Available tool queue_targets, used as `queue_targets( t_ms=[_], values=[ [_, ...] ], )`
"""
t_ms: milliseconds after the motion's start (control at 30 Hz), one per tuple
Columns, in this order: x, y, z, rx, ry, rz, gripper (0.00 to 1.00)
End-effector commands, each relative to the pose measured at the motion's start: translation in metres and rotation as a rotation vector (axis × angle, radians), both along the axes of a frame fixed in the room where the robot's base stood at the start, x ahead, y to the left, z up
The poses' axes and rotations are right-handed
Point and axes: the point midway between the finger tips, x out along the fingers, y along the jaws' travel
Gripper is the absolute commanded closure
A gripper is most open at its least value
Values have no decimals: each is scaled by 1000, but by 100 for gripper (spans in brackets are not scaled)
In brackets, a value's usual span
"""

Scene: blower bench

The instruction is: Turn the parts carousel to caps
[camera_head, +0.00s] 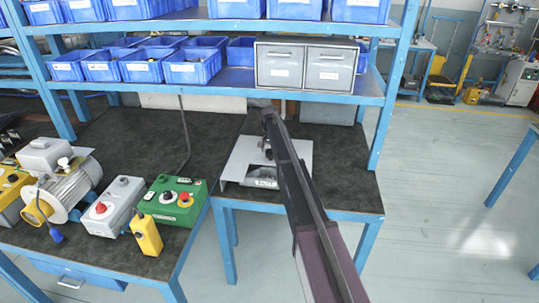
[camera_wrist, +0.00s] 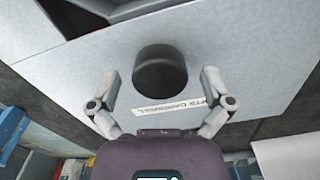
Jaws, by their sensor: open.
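The parts carousel is a light grey housing (camera_head: 240,158) on the dark bench top, partly hidden behind my arm. A front opening (camera_head: 262,182) shows a pale, labelled part inside, too small to read. In the wrist view, a round black knob (camera_wrist: 160,72) stands on the grey top plate (camera_wrist: 235,30), beside a white label (camera_wrist: 180,106) that seems to read "parts carousel". My gripper (camera_wrist: 161,76) is open, one finger on each side of the knob with gaps visible. I cannot tell its height over the knob. In the head view my gripper end is mostly hidden behind my arm.
A green control box (camera_head: 175,202), a grey control box (camera_head: 112,206), a yellow pendant (camera_head: 146,236) and a motor (camera_head: 66,190) stand on the left bench. A shelf (camera_head: 225,80) with blue bins (camera_head: 190,68) and a grey drawer cabinet (camera_head: 305,66) hangs above.

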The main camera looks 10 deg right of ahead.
Motion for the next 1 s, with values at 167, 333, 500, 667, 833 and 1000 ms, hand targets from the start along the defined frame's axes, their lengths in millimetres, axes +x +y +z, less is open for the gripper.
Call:
queue_targets(
  t_ms=[167, 333, 500, 667, 833, 1000],
  values=[
    [0, 0, 0, 0, 0, 0, 0],
    [0, 0, 0, 0, 0, 0, 30],
    [0, 0, 0, 0, 0, 0, 80],
    [0, 3, 0, 1, -1, 1, 94],
    [0, -1, 0, 1, -1, -9, 94],
    [0, -11, 0, -1, 1, -40, 94]
  ],
)
